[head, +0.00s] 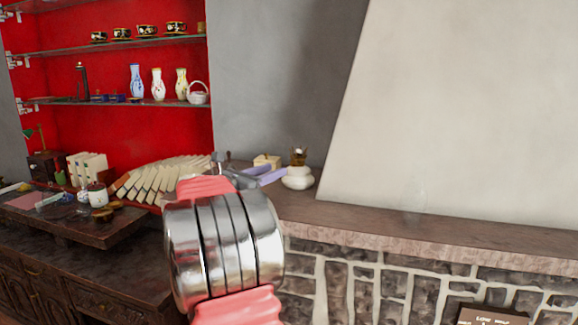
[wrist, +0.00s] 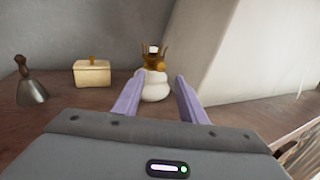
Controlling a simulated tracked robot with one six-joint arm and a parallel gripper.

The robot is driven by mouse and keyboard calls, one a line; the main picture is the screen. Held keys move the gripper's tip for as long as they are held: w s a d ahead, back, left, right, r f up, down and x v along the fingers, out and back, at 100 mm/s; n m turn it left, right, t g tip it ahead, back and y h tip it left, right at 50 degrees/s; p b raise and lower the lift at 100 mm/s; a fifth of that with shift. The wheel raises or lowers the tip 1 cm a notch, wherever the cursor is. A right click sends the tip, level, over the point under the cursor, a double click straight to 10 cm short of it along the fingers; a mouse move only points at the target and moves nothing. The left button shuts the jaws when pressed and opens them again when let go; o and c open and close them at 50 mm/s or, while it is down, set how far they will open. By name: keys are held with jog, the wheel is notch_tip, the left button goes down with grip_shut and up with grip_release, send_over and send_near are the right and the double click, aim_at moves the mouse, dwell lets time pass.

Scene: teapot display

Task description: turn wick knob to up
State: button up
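An oil lamp with a round white base (head: 297,178) and a brass burner (head: 299,157) stands upright on the stone mantel. In the wrist view its white base (wrist: 155,90) and crown-like brass burner (wrist: 154,60) are straight ahead. A wick knob cannot be made out at this size. My gripper (head: 276,172) has purple fingers and is just left of the lamp in the head view. In the wrist view my gripper (wrist: 161,78) is open and empty, fingers apart, with the lamp seen beyond and between the tips. Contact cannot be told.
A cream lidded box (wrist: 92,73) and a hand bell (wrist: 30,88) stand left of the lamp. A slanted pale chimney wall (head: 440,110) rises to its right. A faint clear glass shape (wrist: 300,76) stands farther right. The mantel (head: 400,222) is mostly bare there.

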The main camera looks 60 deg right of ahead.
aim_at(292, 163)
jog(key=x, duration=0.8)
